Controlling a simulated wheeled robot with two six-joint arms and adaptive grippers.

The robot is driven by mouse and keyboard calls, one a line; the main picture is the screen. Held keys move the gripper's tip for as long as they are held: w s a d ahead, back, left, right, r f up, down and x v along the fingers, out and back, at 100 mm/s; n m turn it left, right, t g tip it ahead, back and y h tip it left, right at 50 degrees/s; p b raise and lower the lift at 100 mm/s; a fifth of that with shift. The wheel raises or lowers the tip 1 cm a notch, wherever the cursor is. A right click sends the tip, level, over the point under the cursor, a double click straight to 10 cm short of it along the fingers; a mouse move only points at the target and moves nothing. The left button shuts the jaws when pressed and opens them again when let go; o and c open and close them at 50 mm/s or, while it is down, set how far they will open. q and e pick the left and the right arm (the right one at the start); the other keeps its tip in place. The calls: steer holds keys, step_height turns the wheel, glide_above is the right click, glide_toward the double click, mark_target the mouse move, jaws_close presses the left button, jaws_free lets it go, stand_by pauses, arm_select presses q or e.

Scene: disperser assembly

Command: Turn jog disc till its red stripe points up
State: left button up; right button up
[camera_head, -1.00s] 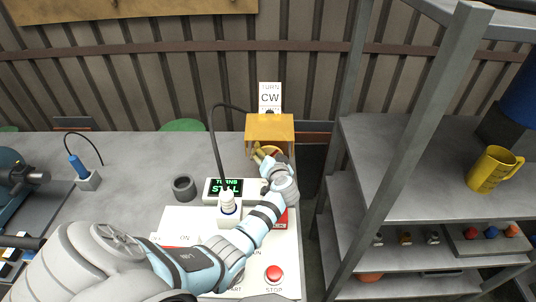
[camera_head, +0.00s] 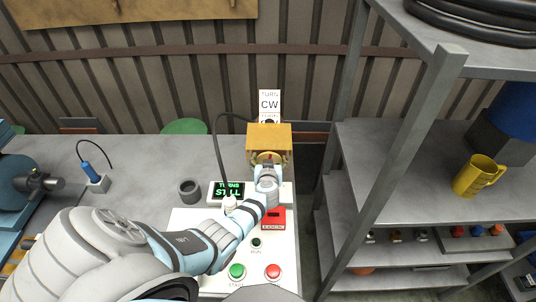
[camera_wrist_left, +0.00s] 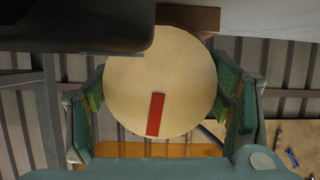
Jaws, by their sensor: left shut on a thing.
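The jog disc (camera_wrist_left: 160,80) is a pale tan round face in the left wrist view. Its red stripe (camera_wrist_left: 155,114) runs from near the centre to the rim, pointing down and slightly left in that picture. My left gripper (camera_wrist_left: 165,105) has a finger on each side of the disc and is shut on it. In the head view my left gripper (camera_head: 268,163) is at the front of the yellow housing (camera_head: 269,137), and the disc is mostly hidden behind it. A sign (camera_head: 269,102) above reads "TURN CW". My right gripper is not in view.
A display (camera_head: 229,190) reads "TURNS STILL". The white panel below carries a green button (camera_head: 237,271), a red button (camera_head: 273,271) and a red block (camera_head: 273,215). A grey ring (camera_head: 190,190) stands left. Metal shelving (camera_head: 395,180) borders the right side.

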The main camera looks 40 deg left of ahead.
arm_select(q)
steer(key=shift+n+t, duration=0.3)
steer(key=shift+n, duration=0.3)
steer(key=shift+r, duration=0.1)
steer(key=o, duration=1.2)
steer(key=shift+s, duration=0.1)
steer(key=v, duration=1.2)
steer(key=shift+s+a+r, duration=0.1)
steer(key=shift+s+r, duration=0.05)
steer(key=shift+a, duration=0.1)
